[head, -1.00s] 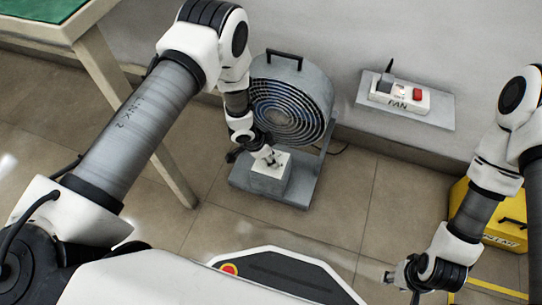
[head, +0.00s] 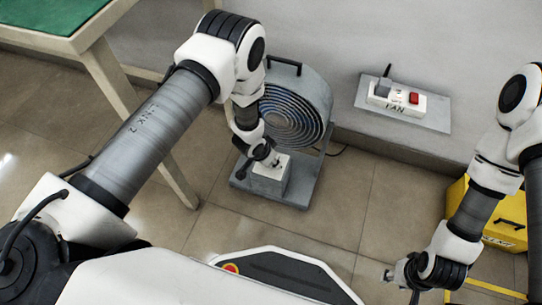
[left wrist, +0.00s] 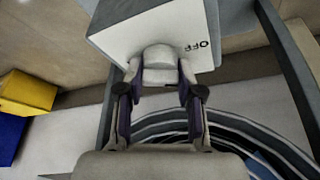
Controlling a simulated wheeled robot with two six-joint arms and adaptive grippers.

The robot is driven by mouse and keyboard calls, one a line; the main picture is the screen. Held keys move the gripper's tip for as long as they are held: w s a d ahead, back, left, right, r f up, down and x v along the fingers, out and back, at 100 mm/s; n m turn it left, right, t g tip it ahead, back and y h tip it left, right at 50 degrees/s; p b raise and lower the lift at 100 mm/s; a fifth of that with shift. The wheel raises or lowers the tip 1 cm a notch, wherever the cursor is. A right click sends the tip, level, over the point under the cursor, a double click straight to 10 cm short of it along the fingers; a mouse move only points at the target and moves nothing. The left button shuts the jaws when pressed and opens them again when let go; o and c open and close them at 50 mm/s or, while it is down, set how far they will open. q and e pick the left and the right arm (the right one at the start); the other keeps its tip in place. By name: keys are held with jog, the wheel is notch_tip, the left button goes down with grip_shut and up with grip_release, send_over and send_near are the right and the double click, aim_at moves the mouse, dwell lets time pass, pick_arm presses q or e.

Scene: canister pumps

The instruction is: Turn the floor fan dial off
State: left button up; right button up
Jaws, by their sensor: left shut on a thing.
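The grey floor fan (head: 313,92) stands on its base against the wall, with a pale control box (head: 268,186) in front of its grille. My left gripper (head: 274,160) reaches down onto the top of this box and partly hides it. In the left wrist view, my left gripper (left wrist: 160,88) is shut on the pale dial (left wrist: 159,58), one finger on each side. The word OFF (left wrist: 197,47) shows upside down on the box face beside the dial; other marks are hidden. My right gripper (head: 391,277) hangs at the lower right, away from the fan; its opening is unclear.
A wall shelf (head: 433,118) right of the fan bears a power strip (head: 416,108) with a plug and red switch. A green-topped table (head: 50,20) stands left, its leg near my left arm. A yellow box (head: 505,228) sits at right. The middle floor is clear.

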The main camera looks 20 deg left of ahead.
pick_arm(q)
jog(key=n+y, duration=0.1)
jog(key=n, duration=0.1)
jog(key=shift+n+p, duration=0.3)
jog(key=shift+p, duration=0.05)
jog(key=shift+n+t+y, duration=0.3)
jog(key=shift+n+y, duration=0.2)
jog(key=shift+n, duration=0.7)
jog(key=o, duration=1.2)
jog(key=v, duration=1.2)
jog(key=shift+d, duration=0.1)
